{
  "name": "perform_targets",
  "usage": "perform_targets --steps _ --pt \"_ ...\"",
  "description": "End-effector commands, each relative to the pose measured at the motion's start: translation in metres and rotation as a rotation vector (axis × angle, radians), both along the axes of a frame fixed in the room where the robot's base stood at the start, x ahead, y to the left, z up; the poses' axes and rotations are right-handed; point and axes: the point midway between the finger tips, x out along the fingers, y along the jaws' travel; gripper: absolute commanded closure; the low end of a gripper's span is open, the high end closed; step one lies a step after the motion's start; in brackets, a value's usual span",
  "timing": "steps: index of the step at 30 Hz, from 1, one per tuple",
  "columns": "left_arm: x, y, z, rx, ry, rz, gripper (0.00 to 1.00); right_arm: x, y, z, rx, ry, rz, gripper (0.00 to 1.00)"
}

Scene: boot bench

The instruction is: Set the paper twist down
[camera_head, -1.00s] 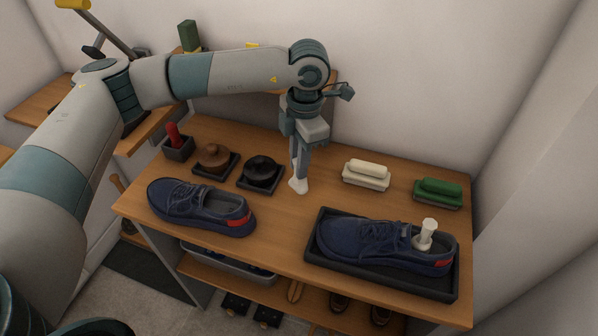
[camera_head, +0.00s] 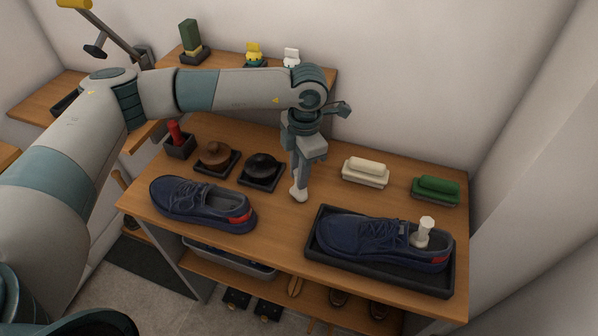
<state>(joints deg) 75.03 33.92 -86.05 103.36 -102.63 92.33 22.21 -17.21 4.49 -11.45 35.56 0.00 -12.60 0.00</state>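My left gripper (camera_head: 300,181) points down over the middle of the bench and is shut on a white paper twist (camera_head: 298,194). The twist's lower end shows below the fingertips, at or just above the wood; I cannot tell whether it touches. A second white twist (camera_head: 424,231) stands up in the opening of the navy shoe (camera_head: 370,240) on the right, which sits in a black tray (camera_head: 318,257). Another navy shoe (camera_head: 190,203) with a red heel patch stands on the bench at the left, its opening empty of any white twist. My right gripper is out of view.
Behind the left shoe are a brown-topped tin (camera_head: 215,155), a black-topped tin (camera_head: 262,167) and a red item in a dark holder (camera_head: 179,146). A cream brush (camera_head: 366,171) and a green brush (camera_head: 436,189) lie at the back right. Bare wood surrounds the gripper.

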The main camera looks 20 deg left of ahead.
Motion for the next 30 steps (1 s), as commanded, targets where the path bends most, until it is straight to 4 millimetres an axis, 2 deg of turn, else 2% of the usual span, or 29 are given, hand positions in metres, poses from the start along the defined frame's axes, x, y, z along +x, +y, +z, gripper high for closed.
perform_targets --steps 15,17,23,30 --pt "0.0 0.0 0.004 0.0 0.0 0.0 0.64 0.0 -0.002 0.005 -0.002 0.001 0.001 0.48" --pt "0.001 0.0 0.006 0.0 -0.001 0.0 0.64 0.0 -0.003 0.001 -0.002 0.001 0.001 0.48" --pt "0.002 -0.002 0.03 -0.002 -0.003 -0.001 0.64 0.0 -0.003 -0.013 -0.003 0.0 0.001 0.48" --pt "0.003 -0.005 0.074 -0.002 -0.004 0.0 0.64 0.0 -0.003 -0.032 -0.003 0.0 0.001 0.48"
